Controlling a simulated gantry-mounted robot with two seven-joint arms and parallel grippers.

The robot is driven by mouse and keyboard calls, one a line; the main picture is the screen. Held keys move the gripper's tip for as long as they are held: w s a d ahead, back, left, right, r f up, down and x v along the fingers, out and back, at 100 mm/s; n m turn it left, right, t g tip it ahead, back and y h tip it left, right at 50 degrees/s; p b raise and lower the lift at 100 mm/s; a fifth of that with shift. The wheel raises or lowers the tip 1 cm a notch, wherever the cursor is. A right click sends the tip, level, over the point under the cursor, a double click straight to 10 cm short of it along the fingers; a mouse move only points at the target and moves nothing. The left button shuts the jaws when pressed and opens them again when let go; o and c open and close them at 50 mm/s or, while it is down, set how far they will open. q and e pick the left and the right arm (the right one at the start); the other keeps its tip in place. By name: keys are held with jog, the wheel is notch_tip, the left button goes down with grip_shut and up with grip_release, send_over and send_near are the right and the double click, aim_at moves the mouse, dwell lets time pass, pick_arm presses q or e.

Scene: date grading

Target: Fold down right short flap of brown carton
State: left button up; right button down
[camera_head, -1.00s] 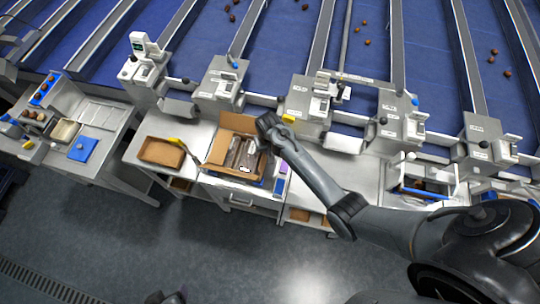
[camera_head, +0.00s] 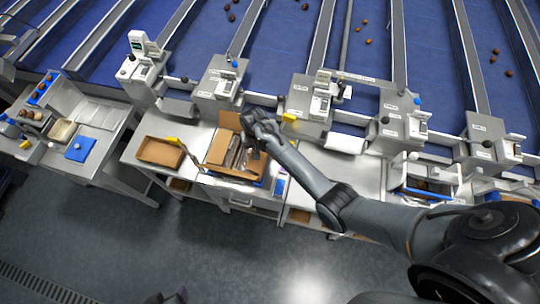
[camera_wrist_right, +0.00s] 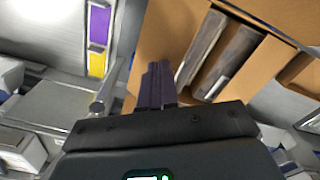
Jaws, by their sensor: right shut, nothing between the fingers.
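The brown carton (camera_head: 217,148) stands open on the bench, with its far flap upright and dark packs (camera_head: 236,154) inside. My right gripper (camera_head: 254,153) is over the carton's right side, and its arm hides part of that side. In the right wrist view the shut, empty fingers (camera_wrist_right: 158,84) lie over a brown cardboard panel (camera_wrist_right: 168,35) on the carton's right side. The packs (camera_wrist_right: 208,50) show beside that panel. I cannot tell whether the fingers touch the panel or how far it is bent.
A shallow brown tray (camera_head: 160,151) stands left of the carton. A purple and yellow item (camera_wrist_right: 98,38) lies beside the carton in the right wrist view. Grading machines (camera_head: 216,90) line the bench behind. Bare bench (camera_head: 352,176) is to the right.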

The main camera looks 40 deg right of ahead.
jog(key=shift+w+a, duration=0.25)
jog(key=shift+w, duration=0.05)
jog(key=shift+f, duration=0.15)
jog(key=shift+f+b, duration=1.2)
jog(key=shift+f, duration=0.55)
notch_tip(320, 180, up, 6)
jog(key=p, duration=0.6)
jog(key=shift+r+p, duration=0.2)
jog(key=shift+p, duration=0.15)
jog(key=shift+r, duration=2.35)
